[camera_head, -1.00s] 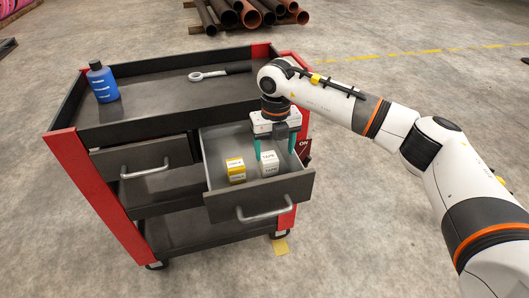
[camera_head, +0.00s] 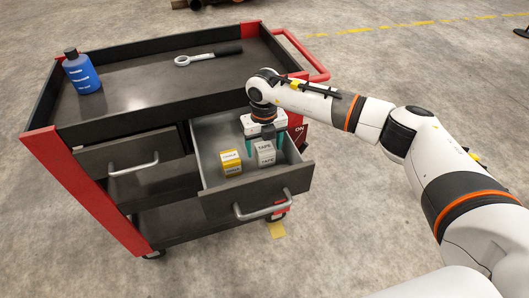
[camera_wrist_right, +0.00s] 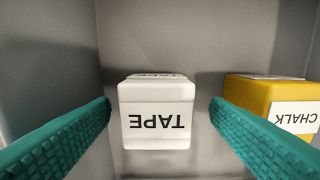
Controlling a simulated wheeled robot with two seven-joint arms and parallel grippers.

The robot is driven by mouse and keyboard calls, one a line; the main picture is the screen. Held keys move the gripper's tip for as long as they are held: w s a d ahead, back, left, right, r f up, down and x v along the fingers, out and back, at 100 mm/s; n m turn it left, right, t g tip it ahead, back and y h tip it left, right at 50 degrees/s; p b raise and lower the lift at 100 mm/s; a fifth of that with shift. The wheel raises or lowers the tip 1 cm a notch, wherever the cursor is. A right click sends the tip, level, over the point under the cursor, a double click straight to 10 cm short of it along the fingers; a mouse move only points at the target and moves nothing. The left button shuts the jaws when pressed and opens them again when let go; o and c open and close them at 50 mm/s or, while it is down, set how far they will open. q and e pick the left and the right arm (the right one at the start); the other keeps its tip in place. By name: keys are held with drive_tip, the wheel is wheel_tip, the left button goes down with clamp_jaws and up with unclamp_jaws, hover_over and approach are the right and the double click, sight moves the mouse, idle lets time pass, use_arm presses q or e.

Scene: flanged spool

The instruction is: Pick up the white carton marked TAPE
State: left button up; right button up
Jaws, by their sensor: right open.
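The white carton marked TAPE (camera_head: 266,157) stands upright in the open right drawer (camera_head: 259,198) of the cart. In the right wrist view the carton (camera_wrist_right: 157,113) is centred, its label upside down. My right gripper (camera_head: 265,144) is over the drawer, pointing down at the carton. It is open, with one teal finger toward each side of the carton and visible gaps between; the carton rests on the drawer floor. My left gripper is not in view.
A yellow carton marked CHALK (camera_head: 231,165) stands left of the white one in the same drawer; it shows at right in the wrist view (camera_wrist_right: 270,100). A blue bottle (camera_head: 82,73) and a wrench (camera_head: 208,56) are on the cart top. Drawer walls surround the cartons closely.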

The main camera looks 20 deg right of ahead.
sight(264, 147)
drive_tip(key=shift+w+d+f, duration=0.1)
drive_tip(key=shift+d+f, duration=0.05)
drive_tip(key=shift+f, duration=1.75)
drive_tip(key=shift+r, duration=0.1)
drive_tip(key=c, duration=1.3)
